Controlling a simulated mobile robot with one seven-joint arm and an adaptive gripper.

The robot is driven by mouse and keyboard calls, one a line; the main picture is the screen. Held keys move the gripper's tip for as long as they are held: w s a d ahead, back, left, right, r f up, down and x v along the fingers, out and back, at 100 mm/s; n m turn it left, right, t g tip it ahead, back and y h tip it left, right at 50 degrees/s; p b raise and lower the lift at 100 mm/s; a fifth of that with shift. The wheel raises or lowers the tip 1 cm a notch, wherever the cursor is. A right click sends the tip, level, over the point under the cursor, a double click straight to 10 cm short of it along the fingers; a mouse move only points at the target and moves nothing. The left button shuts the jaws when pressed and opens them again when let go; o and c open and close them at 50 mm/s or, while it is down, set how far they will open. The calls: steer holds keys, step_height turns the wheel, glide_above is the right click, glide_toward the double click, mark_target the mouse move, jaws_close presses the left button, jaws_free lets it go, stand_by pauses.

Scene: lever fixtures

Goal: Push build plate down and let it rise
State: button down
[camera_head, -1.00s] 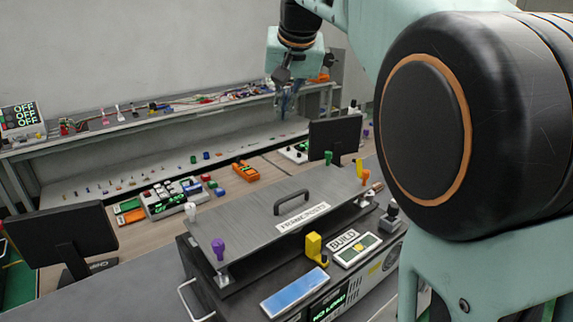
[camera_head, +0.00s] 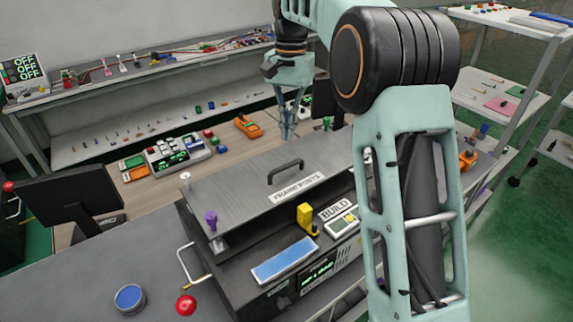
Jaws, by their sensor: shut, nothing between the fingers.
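A machine with a wide grey metal plate (camera_head: 235,190) on top stands in the middle. The plate carries a dark handle (camera_head: 288,168) and a label that seems to read "FRAME POSTS". The word BUILD (camera_head: 335,210) is marked on the machine's front right, beside a yellow lever-like block (camera_head: 306,217) and a small white panel (camera_head: 343,223). A blue rectangular pad (camera_head: 284,260) lies on the front. I cannot tell for sure which part is the build plate. My gripper (camera_head: 287,133) points down, shut and empty, above or behind the plate's far edge. My arm hides the machine's right part.
A dark monitor (camera_head: 68,203) stands at the left. A red ball knob (camera_head: 186,305) and a round blue-topped container (camera_head: 129,298) are at the front. A keypad device (camera_head: 178,150) and an orange tool (camera_head: 247,125) lie behind the machine. Shelves (camera_head: 505,85) stand at the right.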

steer(key=shift+f, duration=0.1)
steer(key=b, duration=0.7)
glide_above(288, 173)
step_height(288, 173, down, 7)
steer(key=shift+s+a+r, duration=0.1)
steer(key=shift+s, duration=0.05)
steer(key=shift+f+b, duration=0.75)
steer(key=shift+f, duration=0.65)
steer(key=r+p, duration=0.1)
steer(key=p, duration=0.1)
steer(key=shift+w+p, duration=0.3)
steer(key=shift+w, duration=0.05)
steer(key=shift+w+d+r+p, duration=0.15)
steer(key=shift+w+d+p, duration=0.2)
steer(key=shift+w+p, duration=0.6)
steer(key=shift+w+d+p, duration=0.1)
steer(key=shift+w+p, duration=0.05)
steer(key=shift+p, duration=0.15)
